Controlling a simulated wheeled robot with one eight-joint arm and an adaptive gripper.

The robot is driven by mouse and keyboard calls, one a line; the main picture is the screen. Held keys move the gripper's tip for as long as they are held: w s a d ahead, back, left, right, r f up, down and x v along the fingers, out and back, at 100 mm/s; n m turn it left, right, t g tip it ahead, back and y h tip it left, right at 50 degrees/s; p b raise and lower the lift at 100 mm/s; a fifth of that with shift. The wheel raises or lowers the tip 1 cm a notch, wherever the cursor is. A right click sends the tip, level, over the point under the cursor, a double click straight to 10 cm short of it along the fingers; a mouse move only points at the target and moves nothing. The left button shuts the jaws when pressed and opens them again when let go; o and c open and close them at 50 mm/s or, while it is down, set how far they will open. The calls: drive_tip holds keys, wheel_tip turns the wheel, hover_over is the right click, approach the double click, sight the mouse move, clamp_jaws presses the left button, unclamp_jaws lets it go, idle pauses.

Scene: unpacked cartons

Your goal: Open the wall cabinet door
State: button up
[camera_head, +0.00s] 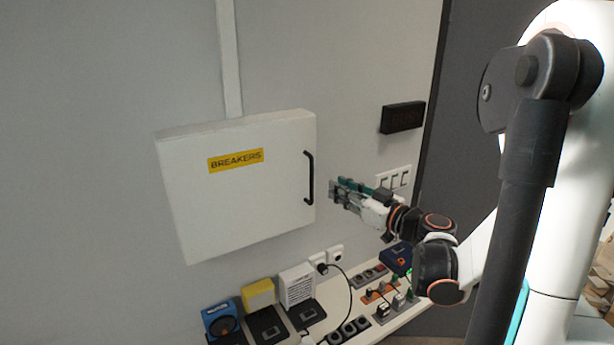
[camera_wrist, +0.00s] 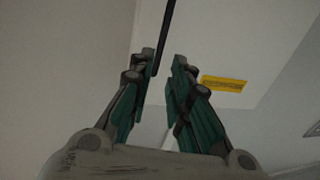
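The white wall cabinet (camera_head: 235,205) hangs on the grey wall and has a yellow "BREAKERS" label (camera_head: 235,160). Its door looks shut. A black vertical bar handle (camera_head: 309,178) is at the door's right side. My gripper (camera_head: 333,192) is just right of the handle, pointing left towards it. In the wrist view, my gripper (camera_wrist: 163,62) has its two green-and-grey fingers apart with a gap between them. The label (camera_wrist: 225,83) is right of the fingers.
A shelf below (camera_head: 372,325) carries sockets, switches, a blue device (camera_head: 220,320) and a yellow-topped device (camera_head: 259,294). A black display (camera_head: 403,117) and a white switch panel (camera_head: 394,178) are on the wall right of the cabinet. The wall left of the cabinet is bare.

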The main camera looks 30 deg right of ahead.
hover_over(311, 201)
drive_tip(key=shift+w+d+p, duration=0.2)
drive_tip(key=shift+w+p, duration=0.1)
drive_tip(key=shift+p, duration=0.05)
clamp_jaws()
